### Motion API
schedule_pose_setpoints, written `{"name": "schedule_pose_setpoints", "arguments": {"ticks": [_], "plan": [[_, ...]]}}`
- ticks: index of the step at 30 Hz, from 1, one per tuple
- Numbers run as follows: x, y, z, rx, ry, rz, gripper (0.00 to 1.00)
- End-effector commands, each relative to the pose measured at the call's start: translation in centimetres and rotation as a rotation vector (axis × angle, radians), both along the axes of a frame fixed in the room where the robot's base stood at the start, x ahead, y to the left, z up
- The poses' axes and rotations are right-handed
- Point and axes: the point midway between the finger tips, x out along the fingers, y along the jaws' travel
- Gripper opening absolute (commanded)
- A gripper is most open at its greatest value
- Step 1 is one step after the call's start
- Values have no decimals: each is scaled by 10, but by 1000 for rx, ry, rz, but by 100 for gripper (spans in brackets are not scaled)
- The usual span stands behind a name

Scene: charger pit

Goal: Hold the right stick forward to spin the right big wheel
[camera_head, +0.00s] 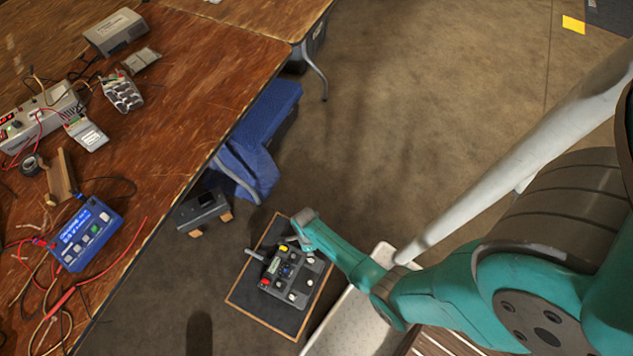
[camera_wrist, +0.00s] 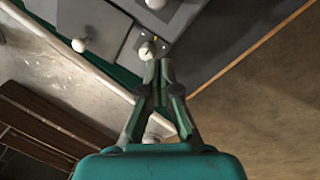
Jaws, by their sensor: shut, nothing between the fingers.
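In the wrist view, a white-topped stick (camera_wrist: 147,50) stands on a small plate with yellow marks. My gripper (camera_wrist: 159,66) is shut and empty, its tips right beside this stick; I cannot tell whether they touch it. Two more white knobs show farther left (camera_wrist: 79,45) and at the top edge (camera_wrist: 155,4). Which stick is the right one is unclear. No big wheel is clearly visible.
A wooden table (camera_head: 195,75) with electronics and cables fills the left. A blue cloth (camera_head: 250,140) and a small dark device (camera_head: 203,209) lie near the table's edge. A pale tray (camera_head: 345,320) is beside the board, under my arm. Open floor (camera_head: 410,110) extends beyond.

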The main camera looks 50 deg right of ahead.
Motion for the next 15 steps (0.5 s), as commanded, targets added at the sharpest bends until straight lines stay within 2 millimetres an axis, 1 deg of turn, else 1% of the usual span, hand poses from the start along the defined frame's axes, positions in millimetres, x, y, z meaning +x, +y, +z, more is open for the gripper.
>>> {"name": "schedule_pose_setpoints", "arguments": {"ticks": [1, 9, 15], "plan": [[0, -1, 7, -1, -4, 0, 0], [-6, -8, 47, -1, -5, -1, 0], [-10, -13, 73, -1, -4, 0, 0]]}}
